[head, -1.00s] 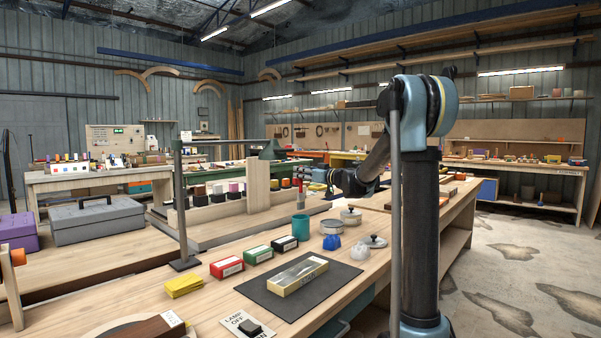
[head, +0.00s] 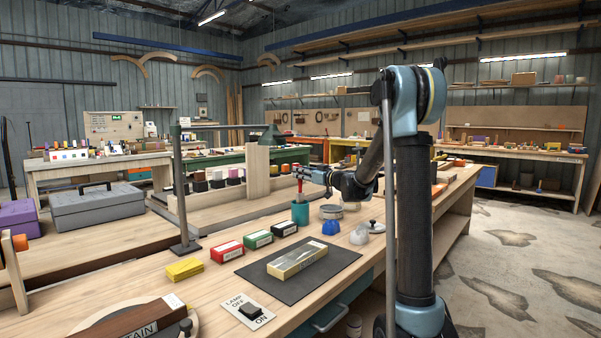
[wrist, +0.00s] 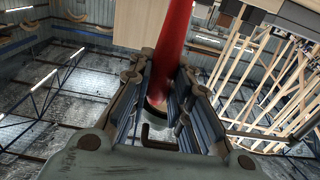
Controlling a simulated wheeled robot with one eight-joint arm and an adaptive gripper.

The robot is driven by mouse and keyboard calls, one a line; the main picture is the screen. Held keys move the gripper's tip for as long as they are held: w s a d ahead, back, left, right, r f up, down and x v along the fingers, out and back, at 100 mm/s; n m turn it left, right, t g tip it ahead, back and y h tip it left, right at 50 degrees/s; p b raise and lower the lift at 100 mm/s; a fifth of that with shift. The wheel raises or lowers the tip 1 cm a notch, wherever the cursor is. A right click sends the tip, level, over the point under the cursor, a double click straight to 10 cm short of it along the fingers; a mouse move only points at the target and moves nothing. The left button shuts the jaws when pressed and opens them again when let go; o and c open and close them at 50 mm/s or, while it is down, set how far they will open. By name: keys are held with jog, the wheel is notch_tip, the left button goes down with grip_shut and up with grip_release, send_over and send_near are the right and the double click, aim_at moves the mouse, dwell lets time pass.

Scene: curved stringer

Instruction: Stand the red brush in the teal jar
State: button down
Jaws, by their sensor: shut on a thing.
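The red brush (head: 300,185) is upright above the teal jar (head: 300,214), which stands on the bench. The brush's lower end is at the jar's mouth; I cannot tell how far inside it is. My gripper (head: 303,172) reaches in from the right, above the jar, and is shut on the brush. In the wrist view the red brush (wrist: 174,45) runs between the two fingers of my gripper (wrist: 168,85).
A sharpening stone (head: 297,260) lies on a dark mat (head: 262,279) in front.

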jog(key=shift+f, duration=1.35)
jog(key=c, duration=1.4)
grip_release()
jog(key=v, duration=1.2)
jog(key=shift+f, duration=0.15)
